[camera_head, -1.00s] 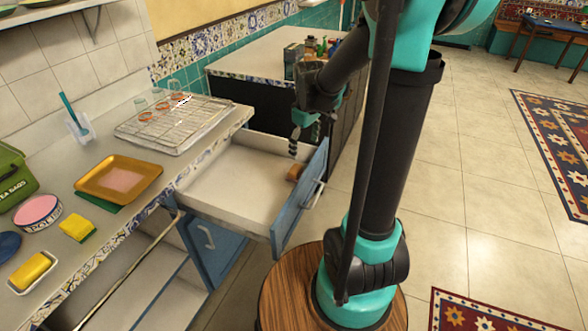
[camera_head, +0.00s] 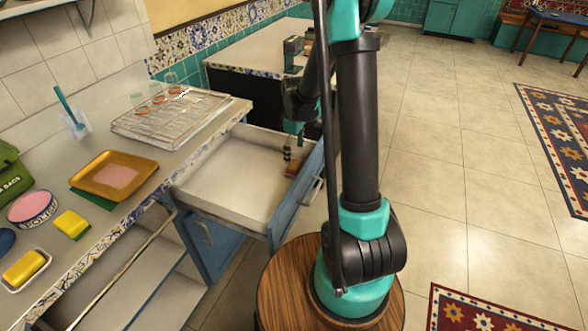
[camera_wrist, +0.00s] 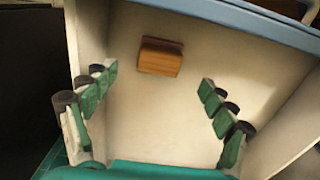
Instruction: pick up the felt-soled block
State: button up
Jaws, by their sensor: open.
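The block (camera_wrist: 161,57) is a small wooden piece with a darker top side. It lies in the open drawer (camera_head: 225,190), close to the drawer's blue front panel. In the head view the block (camera_head: 292,170) shows just beside my fingertips. My gripper (camera_head: 289,153) points down over the drawer's front end. In the wrist view my gripper (camera_wrist: 160,105) is open, with its green fingers wide apart and nothing between them. The block lies beyond the fingertips, roughly centred between the two fingers.
The drawer's side walls and blue front (camera_head: 300,198) stand close around my gripper. The counter (camera_head: 125,225) at left holds a wire rack (camera_head: 178,120) with glasses, a gold tray (camera_head: 115,176) and sponges. The rest of the drawer floor looks empty.

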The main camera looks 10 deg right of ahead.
aim_at(294, 164)
jog(key=shift+a+f, duration=0.1)
jog(key=shift+f, duration=3.4)
jog(key=c, duration=1.4)
jog(key=shift+r, duration=0.2)
notch_tip(294, 164, up, 20)
jog(key=shift+f, duration=0.15)
jog(key=o, duration=0.5)
jog(key=shift+c, duration=1.4)
